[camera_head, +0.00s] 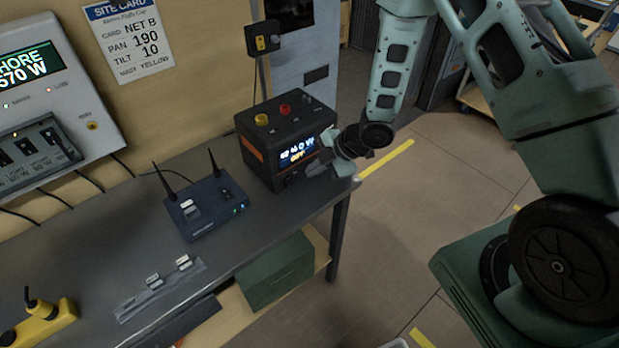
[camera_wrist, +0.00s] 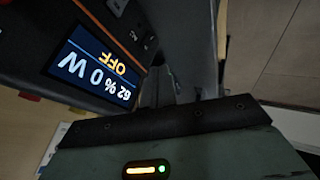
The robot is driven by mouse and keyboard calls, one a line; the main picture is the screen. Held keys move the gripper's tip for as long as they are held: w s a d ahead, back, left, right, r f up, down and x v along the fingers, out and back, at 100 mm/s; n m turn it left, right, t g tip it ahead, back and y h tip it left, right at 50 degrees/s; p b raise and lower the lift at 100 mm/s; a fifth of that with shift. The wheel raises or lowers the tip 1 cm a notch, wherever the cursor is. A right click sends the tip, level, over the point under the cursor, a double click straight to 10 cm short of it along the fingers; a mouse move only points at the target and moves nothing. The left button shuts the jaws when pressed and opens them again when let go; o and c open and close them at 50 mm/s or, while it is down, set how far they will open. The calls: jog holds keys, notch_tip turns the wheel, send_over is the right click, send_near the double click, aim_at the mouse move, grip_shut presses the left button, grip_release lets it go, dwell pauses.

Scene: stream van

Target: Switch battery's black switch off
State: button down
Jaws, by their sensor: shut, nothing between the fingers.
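The battery (camera_head: 262,150) is a black box with orange trim at the far right end of the bench. Its screen (camera_head: 298,150) is lit; in the wrist view the screen (camera_wrist: 98,68) appears upside down and reads 62 %, 0 W and OFF. My gripper (camera_head: 316,171) is shut and empty, at the lower part of the battery's front, close to the panel. In the wrist view my fingers (camera_wrist: 185,85) point along the front beside the screen. I cannot clearly pick out the black switch or tell whether the fingers touch it.
A blue router (camera_head: 205,207) with two antennas stands left of the battery. A wall panel (camera_head: 50,100) hangs at left.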

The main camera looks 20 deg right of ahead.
jog(key=shift+w+r+v, duration=0.1)
jog(key=shift+w+v, duration=0.05)
jog(key=shift+v, duration=0.7)
jog(key=shift+w+r+v, duration=0.1)
jog(key=shift+w+v, duration=0.05)
jog(key=shift+v, duration=0.7)
jog(key=shift+w+r+v, duration=0.1)
jog(key=shift+w+v, duration=0.1)
jog(key=shift+v, duration=0.7)
jog(key=shift+a, duration=0.15)
jog(key=s+a+r+m+h+b, duration=0.35)
jog(key=a+r+m, duration=0.25)
jog(key=r, duration=0.3)
jog(key=s+a+r+m+g+h, duration=0.1)
jog(key=s+a+r+m+g, duration=0.1)
jog(key=s, duration=1)
jog(key=s+a+r+m+g+h, duration=0.1)
jog(key=s+r+m, duration=0.3)
jog(key=s, duration=0.7)
jog(key=shift+s+a+g+b, duration=0.35)
jog(key=shift+a+g+b, duration=0.1)
jog(key=shift+a+g, duration=0.25)
jog(key=shift+h, duration=0.25)
